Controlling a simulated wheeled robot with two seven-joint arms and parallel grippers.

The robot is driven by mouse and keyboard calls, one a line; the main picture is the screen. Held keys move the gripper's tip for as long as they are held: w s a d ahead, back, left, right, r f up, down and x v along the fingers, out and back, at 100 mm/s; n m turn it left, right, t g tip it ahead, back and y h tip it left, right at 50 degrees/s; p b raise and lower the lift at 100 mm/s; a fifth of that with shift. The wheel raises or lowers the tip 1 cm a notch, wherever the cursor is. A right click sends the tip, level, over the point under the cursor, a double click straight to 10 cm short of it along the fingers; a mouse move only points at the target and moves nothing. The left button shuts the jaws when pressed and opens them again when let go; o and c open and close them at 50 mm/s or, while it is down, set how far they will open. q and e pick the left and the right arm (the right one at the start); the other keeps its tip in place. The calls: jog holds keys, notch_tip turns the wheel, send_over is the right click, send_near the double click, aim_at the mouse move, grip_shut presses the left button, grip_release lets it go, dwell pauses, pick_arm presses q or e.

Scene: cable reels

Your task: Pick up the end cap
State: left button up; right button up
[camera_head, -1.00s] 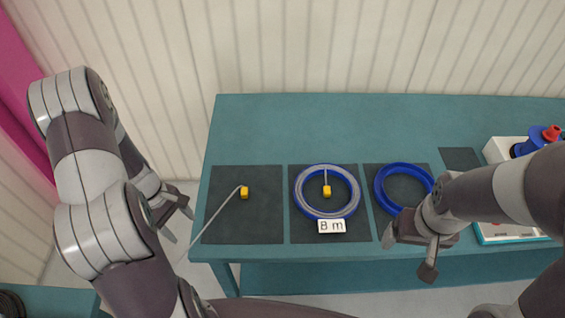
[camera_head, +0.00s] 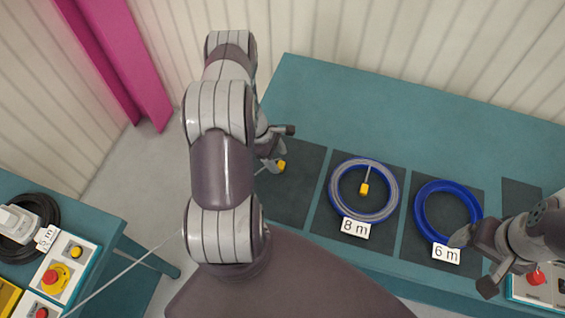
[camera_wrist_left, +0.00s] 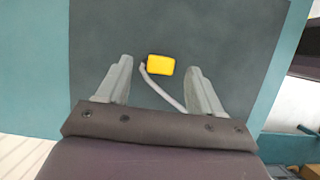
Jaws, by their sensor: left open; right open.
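A yellow end cap (camera_head: 281,165) sits on the end of a grey cable above the leftmost dark mat (camera_head: 297,205). My left gripper (camera_head: 278,149) is open right at this cap. In the left wrist view the cap (camera_wrist_left: 160,65) lies between the two spread fingertips, apart from both fingers. The grey cable (camera_wrist_left: 165,92) bends from the cap back between the fingers. A second yellow cap (camera_head: 364,188) is inside the blue reel labelled 8 m (camera_head: 334,205). My right gripper (camera_head: 474,262) is open and empty beside the 6 m reel (camera_head: 421,205).
The teal table (camera_head: 330,85) is clear behind the mats. A side table at left holds a black cable coil (camera_head: 52,212) and a control box with a red button (camera_head: 49,278). A white panel with a red button (camera_head: 536,279) stands at far right.

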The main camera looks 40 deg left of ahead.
pick_arm(q)
jog(key=shift+s+x, duration=0.2)
jog(key=shift+x, duration=1)
jog(key=shift+w+a+f, duration=0.1)
jog(key=shift+w+f, duration=0.05)
jog(key=shift+c, duration=0.7)
jog(key=c, duration=0.9)
jog(key=shift+c, duration=0.2)
pick_arm(e)
jog(key=shift+s+a+r, duration=0.15)
jog(key=shift+s+r, duration=0.15)
jog(key=shift+r, duration=0.3)
jog(key=shift+f, duration=0.1)
pick_arm(q)
jog(key=shift+r, duration=0.4)
jog(key=r+b, duration=0.1)
jog(key=r, duration=0.1)
jog(key=d+r, duration=0.1)
jog(key=shift+d+r+b, duration=0.1)
jog(key=shift+r+b, duration=0.3)
jog(key=s+d+r+b, duration=0.2)
jog(key=d+r, duration=0.4)
jog(key=d, duration=0.4)
jog(key=shift+s+r+b, duration=0.25)
jog(key=shift+s+b, duration=0.05)
jog(key=shift+s, duration=0.05)
pick_arm(e)
notch_tip(320, 180, down, 4)
jog(key=shift+f, duration=0.25)
